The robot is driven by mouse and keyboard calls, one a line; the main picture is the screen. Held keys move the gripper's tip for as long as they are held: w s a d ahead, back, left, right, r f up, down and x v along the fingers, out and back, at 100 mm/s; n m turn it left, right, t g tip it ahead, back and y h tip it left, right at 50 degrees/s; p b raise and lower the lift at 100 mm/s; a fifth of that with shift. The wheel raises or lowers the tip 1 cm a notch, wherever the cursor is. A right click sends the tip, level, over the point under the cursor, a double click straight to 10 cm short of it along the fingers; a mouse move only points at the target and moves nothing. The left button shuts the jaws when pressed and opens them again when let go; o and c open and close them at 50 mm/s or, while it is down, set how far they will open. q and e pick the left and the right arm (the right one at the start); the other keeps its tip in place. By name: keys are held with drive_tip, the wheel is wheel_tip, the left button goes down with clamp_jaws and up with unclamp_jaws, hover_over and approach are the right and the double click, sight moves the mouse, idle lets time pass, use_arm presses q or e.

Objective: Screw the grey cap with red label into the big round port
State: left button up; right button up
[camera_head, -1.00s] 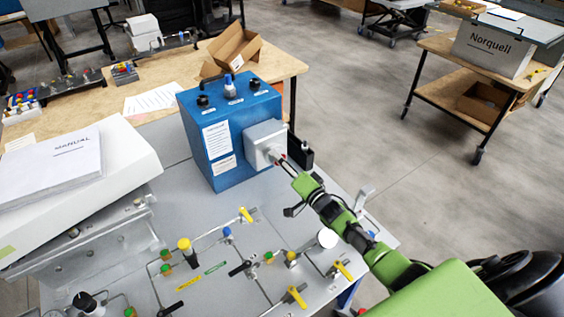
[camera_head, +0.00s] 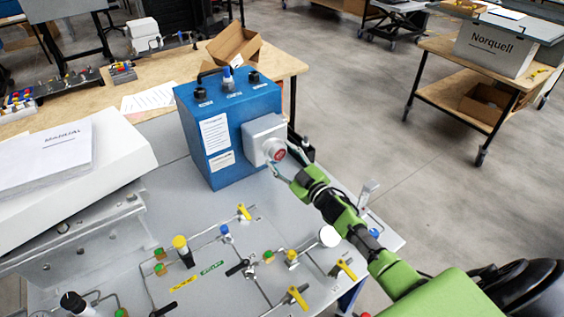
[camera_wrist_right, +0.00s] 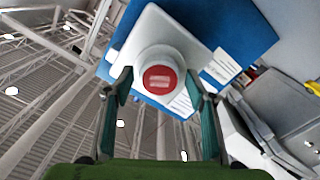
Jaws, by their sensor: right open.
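The cap with a round red label (camera_head: 276,151) sits at the grey square plate (camera_head: 256,137) on the side of the blue analyser box (camera_head: 226,165). The port behind the cap is hidden, so I cannot tell how deep the cap sits. My right gripper (camera_head: 285,163) is in front of the cap with its fingers apart. In the right wrist view the red-labelled cap (camera_wrist_right: 160,78) shows beyond the spread fingertips of the right gripper (camera_wrist_right: 162,85), against the light plate (camera_wrist_right: 152,32). My left gripper is not in view.
A panel of pipes with yellow, blue and black valves (camera_head: 222,233) lies on the grey table in front of the box. A white case with a manual (camera_head: 60,160) is at the left. An open cardboard box (camera_head: 236,46) stands behind.

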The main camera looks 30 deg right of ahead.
drive_tip(key=n+b, duration=0.1)
drive_tip(key=n, duration=0.3)
drive_tip(key=shift+f, duration=0.2)
drive_tip(key=shift+r+n+b, duration=0.15)
drive_tip(key=shift+n+b, duration=0.2)
drive_tip(key=shift+n, duration=0.45)
drive_tip(key=c, duration=1.2)
drive_tip(key=shift+r+m+p, duration=0.2)
drive_tip(key=shift+m+p, duration=0.2)
drive_tip(key=shift+m, duration=0.1)
drive_tip(key=m+p, duration=0.2)
drive_tip(key=m, duration=0.3)
drive_tip(key=shift+r+m+p, duration=0.1)
drive_tip(key=shift+m+p, duration=0.2)
drive_tip(key=shift+p, duration=0.05)
drive_tip(key=m+p, duration=0.1)
drive_tip(key=m, duration=0.7)
drive_tip(key=shift+m+p, duration=0.3)
drive_tip(key=shift+p, duration=0.05)
drive_tip(key=m, duration=0.3)
drive_tip(key=shift+f+m, duration=0.25)
drive_tip(key=shift+m, duration=0.15)
drive_tip(key=m+b, duration=0.1)
drive_tip(key=m, duration=0.2)
drive_tip(key=shift+f+m, duration=0.1)
drive_tip(key=shift+m, duration=1)
drive_tip(key=o, duration=1.2)
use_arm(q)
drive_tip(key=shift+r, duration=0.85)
